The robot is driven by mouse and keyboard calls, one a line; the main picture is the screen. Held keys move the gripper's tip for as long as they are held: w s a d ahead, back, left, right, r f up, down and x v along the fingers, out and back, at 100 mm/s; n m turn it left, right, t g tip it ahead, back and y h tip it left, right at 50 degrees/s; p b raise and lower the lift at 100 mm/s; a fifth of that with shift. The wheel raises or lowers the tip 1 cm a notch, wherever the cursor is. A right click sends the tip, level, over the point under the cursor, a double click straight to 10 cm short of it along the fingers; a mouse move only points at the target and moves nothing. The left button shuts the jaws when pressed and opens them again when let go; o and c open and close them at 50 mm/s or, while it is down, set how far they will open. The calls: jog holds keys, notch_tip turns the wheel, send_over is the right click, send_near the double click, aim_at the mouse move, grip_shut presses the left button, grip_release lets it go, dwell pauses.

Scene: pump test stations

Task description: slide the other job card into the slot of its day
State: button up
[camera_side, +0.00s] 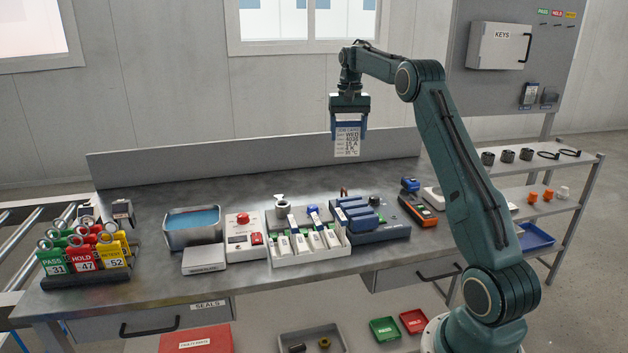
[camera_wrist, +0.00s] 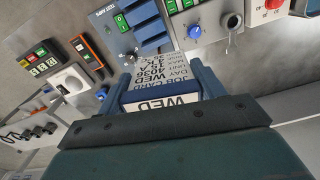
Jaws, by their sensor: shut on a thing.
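My gripper (camera_side: 348,120) is shut on a white job card (camera_side: 347,143) and holds it upright, high above the workbench. In the wrist view, the card (camera_wrist: 186,74) lies between the blue fingers and reads JOB CARD, DAY WED, UNIT 4036; a WED label shows on its near end. A white rack with several compartments (camera_side: 312,247) stands on the bench below; its front labels are too small to read. Blue and white pieces stand up at its back; I cannot tell whether one is a job card. The held card is apart from the rack.
A blue-grey test unit (camera_side: 385,234) stands right of the rack. A red-button box (camera_side: 243,236), a water tray (camera_side: 193,229) and colored tags (camera_side: 82,258) lie to the left. An orange meter (camera_side: 418,210) lies to the right. The air around the card is clear.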

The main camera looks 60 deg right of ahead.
jog(key=w+a+f+m, duration=0.1)
jog(key=a+f+m, duration=0.3)
jog(key=a+m, duration=0.4)
jog(key=w+a+f+m, duration=0.1)
jog(key=a+f+m, duration=0.3)
jog(key=a+m, duration=0.4)
jog(key=shift+w+a+f, duration=0.3)
jog(key=shift+w+a, duration=0.05)
jog(key=shift+a, duration=0.6)
jog(key=shift+f, duration=0.25)
notch_tip(320, 180, down, 12)
jog(key=shift+f, duration=0.15)
dwell(1.4)
jog(key=shift+f, duration=0.1)
dwell(0.5)
jog(key=o, duration=1.1)
